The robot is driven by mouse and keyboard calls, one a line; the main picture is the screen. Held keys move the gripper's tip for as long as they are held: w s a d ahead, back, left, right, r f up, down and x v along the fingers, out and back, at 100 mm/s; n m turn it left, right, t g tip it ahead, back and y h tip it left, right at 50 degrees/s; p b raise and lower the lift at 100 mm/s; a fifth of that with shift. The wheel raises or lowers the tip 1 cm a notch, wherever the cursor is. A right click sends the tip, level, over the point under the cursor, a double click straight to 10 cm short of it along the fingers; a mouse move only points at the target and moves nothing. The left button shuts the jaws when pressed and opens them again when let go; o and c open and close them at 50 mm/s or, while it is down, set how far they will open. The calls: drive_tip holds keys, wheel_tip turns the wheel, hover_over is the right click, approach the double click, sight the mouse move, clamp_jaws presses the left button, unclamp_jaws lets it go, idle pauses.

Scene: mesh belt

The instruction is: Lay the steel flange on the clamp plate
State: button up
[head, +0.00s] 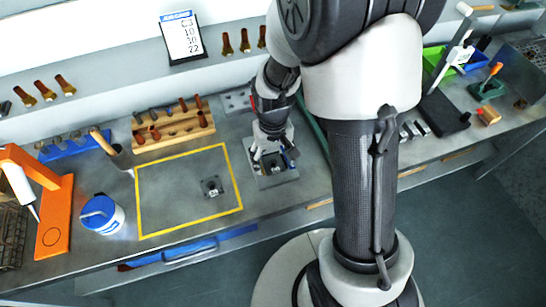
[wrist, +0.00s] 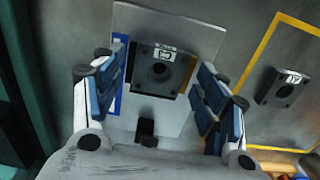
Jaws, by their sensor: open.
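A dark square flange with a round hole and a small white label (wrist: 160,68) lies flat on the light grey clamp plate (wrist: 195,30). My gripper (wrist: 163,100) is open, its blue-padded fingers on either side of this flange with gaps showing. A small black clamp piece (wrist: 147,128) stands on the plate near the flange. In the head view my gripper (head: 271,160) is over the clamp plate (head: 283,178) and partly hides the flange. A second, similar labelled square part (head: 211,187) lies inside the yellow outline; the wrist view shows it at right (wrist: 280,88).
A yellow taped outline (head: 138,205) lies left of the plate, mostly bare inside. A wooden rack (head: 172,128) with handled tools stands behind it. A blue-lidded tub (head: 101,215) and an orange stand (head: 55,215) are at left. A green bin (head: 438,62) is far right.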

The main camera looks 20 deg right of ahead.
wheel_tip(320, 180, up, 13)
drive_tip(key=p, duration=0.4)
wheel_tip(320, 180, up, 8)
drive_tip(key=r+t, duration=0.1)
drive_tip(key=t, duration=0.1)
hover_over(273, 165)
drive_tip(key=s, duration=0.5)
drive_tip(key=s+r+t, duration=0.2)
drive_tip(key=s+r, duration=0.4)
drive_tip(key=s, duration=0.4)
drive_tip(key=shift+s+t, duration=0.3)
drive_tip(key=shift+s, duration=0.1)
drive_tip(key=shift+f+b, duration=0.5)
drive_tip(key=shift+f, duration=0.05)
drive_tip(key=shift+c, duration=0.5)
